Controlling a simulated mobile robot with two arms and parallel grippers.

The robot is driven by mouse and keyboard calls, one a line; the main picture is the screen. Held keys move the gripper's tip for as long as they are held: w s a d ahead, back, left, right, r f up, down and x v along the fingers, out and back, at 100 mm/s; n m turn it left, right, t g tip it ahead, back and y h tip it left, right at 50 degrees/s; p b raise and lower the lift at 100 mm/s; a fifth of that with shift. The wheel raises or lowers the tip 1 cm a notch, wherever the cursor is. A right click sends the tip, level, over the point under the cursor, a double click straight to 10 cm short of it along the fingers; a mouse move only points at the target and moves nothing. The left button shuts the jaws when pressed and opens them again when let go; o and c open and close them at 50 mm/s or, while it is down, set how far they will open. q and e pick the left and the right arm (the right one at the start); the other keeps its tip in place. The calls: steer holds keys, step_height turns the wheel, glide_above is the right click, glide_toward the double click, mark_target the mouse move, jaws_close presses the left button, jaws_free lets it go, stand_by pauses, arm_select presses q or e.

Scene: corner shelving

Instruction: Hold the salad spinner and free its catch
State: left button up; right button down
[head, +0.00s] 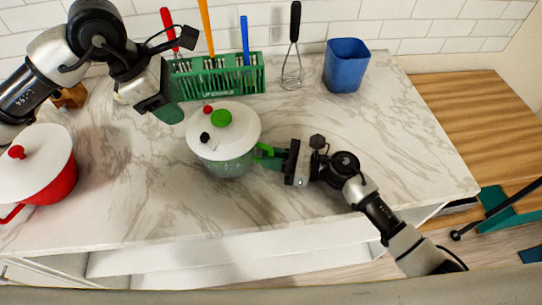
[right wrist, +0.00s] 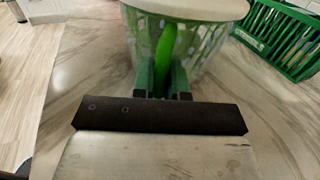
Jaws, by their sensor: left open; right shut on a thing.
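The salad spinner (head: 226,165) stands upright on the marble counter, with a white lid (head: 239,144). On the lid are a green round knob (head: 221,119), a black knob (head: 205,137) and a small red knob (head: 208,109). A green handle (head: 264,151) sticks out to the right. My right gripper (head: 270,157) is shut on that handle; in the right wrist view the green handle (right wrist: 165,48) runs between the fingers, in front of the see-through slotted bowl (right wrist: 199,47). My left gripper (head: 172,112) is open and empty, up and left of the lid, apart from it. I cannot tell which knob is the catch.
A red pot (head: 62,186) with a white lid stands at the left. A green utensil rack (head: 220,84) is behind the spinner, close to my left gripper. The counter's right part is clear.

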arm_select(q)
steer(key=c, duration=0.6)
steer(key=shift+w+a, duration=0.1)
steer(key=shift+w, duration=0.05)
jaws_close()
steer(key=w+a+f+n+g+h, duration=0.2)
steer(key=w+a+n+g+h, duration=0.2)
steer(key=w+a+n, duration=0.3)
steer(key=a+n+g, duration=0.1)
steer(key=a+n, duration=0.1)
steer(key=n, duration=0.1)
steer(key=shift+f+n+h, duration=0.3)
steer(key=shift+n+h, duration=0.1)
steer(key=shift+a, duration=0.1)
